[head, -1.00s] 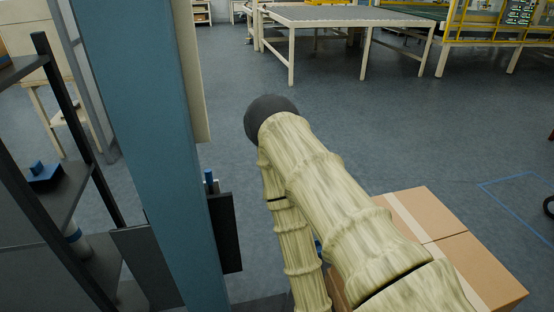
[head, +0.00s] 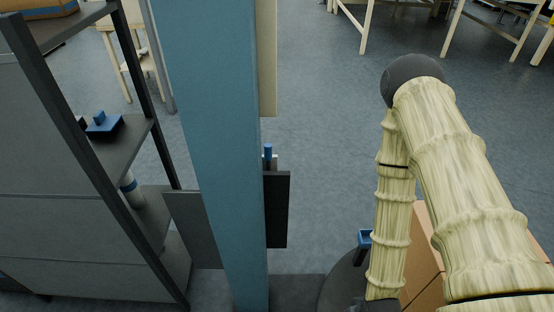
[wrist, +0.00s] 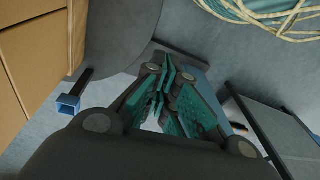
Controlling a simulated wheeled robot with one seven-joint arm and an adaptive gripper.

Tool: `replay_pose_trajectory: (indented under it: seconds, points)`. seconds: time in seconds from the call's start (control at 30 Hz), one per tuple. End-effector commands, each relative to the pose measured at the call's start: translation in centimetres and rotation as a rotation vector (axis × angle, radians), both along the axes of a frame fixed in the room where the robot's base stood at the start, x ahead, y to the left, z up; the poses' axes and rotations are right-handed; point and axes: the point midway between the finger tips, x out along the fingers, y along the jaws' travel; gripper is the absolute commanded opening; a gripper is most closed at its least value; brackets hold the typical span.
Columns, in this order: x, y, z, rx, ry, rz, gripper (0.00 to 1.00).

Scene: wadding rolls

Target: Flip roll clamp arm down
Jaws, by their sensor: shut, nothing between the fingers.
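A short dark bar with a blue square end (head: 364,238) sits beside a round grey disc (head: 341,285), low in the head view. It looks like the clamp arm, but I cannot be sure. In the wrist view the blue end (wrist: 68,104) is at the left, with its dark bar slanting up to the grey disc. My gripper (wrist: 172,80) is shut and empty, its teal pads together. It is apart from the blue end, to its right in the picture. In the head view my arm hides the area around the gripper.
A blue post (head: 215,130) stands left of my arm, with a dark panel (head: 278,210) and a small blue-tipped pin (head: 268,152) on its right. A dark shelf rack (head: 150,185) is further left. Cardboard boxes (head: 420,265) lie behind my arm.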

Motion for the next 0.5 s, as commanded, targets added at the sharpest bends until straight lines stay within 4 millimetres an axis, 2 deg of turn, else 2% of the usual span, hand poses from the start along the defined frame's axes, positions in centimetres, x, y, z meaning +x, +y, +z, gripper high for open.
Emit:
replay_pose_trajectory:
  seconds: [0.03,0.1,0.27,0.4,0.5]
  points:
    - [2.8,0.8,0.2,0.035,-0.071,0.074,0.00]
    - [6.7,2.1,1.0,0.084,-0.183,0.204,0.00]
    - [15.2,5.3,4.5,0.171,-0.474,0.523,0.00]
    - [21.2,7.7,9.0,0.210,-0.745,0.792,0.00]
    - [24.6,9.2,12.8,0.219,-0.944,0.978,0.00]
